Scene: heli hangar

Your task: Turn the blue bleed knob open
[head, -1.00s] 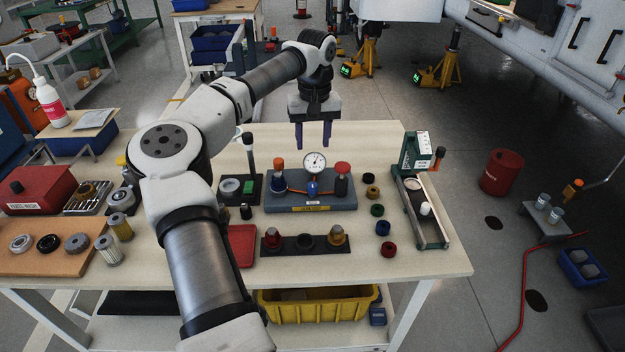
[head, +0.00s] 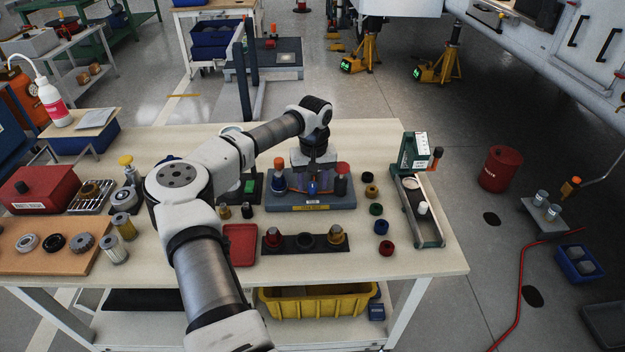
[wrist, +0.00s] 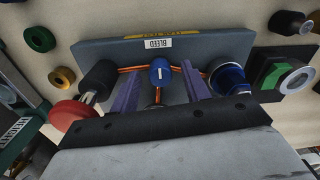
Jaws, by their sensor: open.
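The blue bleed knob (head: 312,188) stands in the middle of a grey fixture block (head: 335,206) on the workbench. In the wrist view the knob (wrist: 160,71) carries a short white mark, lined up toward the white BLEED label (wrist: 157,43). My gripper (wrist: 160,75) is open, pointing down over the block, with one dark finger on each side of the knob and visible gaps between. In the head view my gripper (head: 312,178) hides the gauge behind it.
Several coloured rings (head: 376,209) and a green-framed tray (head: 432,240) are at right.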

